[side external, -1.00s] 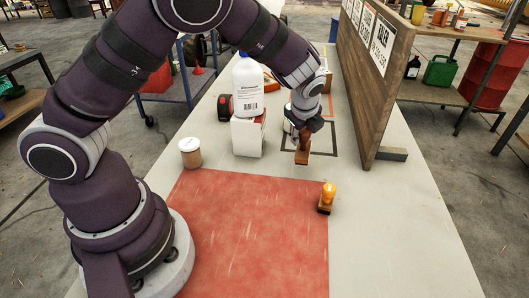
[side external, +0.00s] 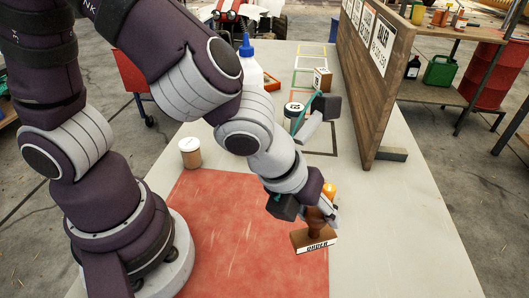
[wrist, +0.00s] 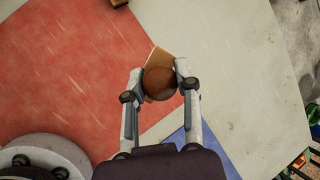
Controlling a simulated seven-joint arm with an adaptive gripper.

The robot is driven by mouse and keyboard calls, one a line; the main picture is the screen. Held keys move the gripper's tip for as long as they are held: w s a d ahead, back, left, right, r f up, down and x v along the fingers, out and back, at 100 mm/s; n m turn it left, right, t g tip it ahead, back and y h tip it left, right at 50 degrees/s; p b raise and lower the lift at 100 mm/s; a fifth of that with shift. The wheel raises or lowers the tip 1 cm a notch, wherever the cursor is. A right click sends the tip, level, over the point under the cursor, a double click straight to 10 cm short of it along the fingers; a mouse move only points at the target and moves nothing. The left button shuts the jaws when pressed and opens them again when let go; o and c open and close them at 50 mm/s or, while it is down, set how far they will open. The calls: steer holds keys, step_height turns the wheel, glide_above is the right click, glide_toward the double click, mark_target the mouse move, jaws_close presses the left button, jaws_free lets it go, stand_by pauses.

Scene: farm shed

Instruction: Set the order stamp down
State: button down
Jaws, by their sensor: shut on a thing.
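The order stamp (side external: 314,242) has a wooden base with dark lettering on a white strip and a brown handle. My gripper (side external: 320,212) is shut on its handle. In the wrist view the round brown knob (wrist: 158,82) sits between the two fingertips of my gripper (wrist: 159,76), with part of the pale wooden base showing behind it. The stamp is tilted and appears over the right edge of the red mat (side external: 240,250). Whether its base touches the surface cannot be told.
A lidded jar (side external: 190,153) stands at the mat's far left corner. A blue-capped bottle (side external: 248,68) is farther back. A wooden board (side external: 372,90) edges the right. The table's front right is clear.

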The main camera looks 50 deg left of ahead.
steer(key=s+d+m+h, duration=0.2)
steer(key=s+d+m, duration=0.1)
steer(key=d+m, duration=0.2)
steer(key=shift+g, duration=0.4)
steer(key=f, duration=0.6)
steer(key=shift+s+d+f, duration=0.2)
steer(key=shift+s+f, duration=0.05)
steer(key=c, duration=0.8)
jaws_free()
steer(key=shift+f, duration=0.1)
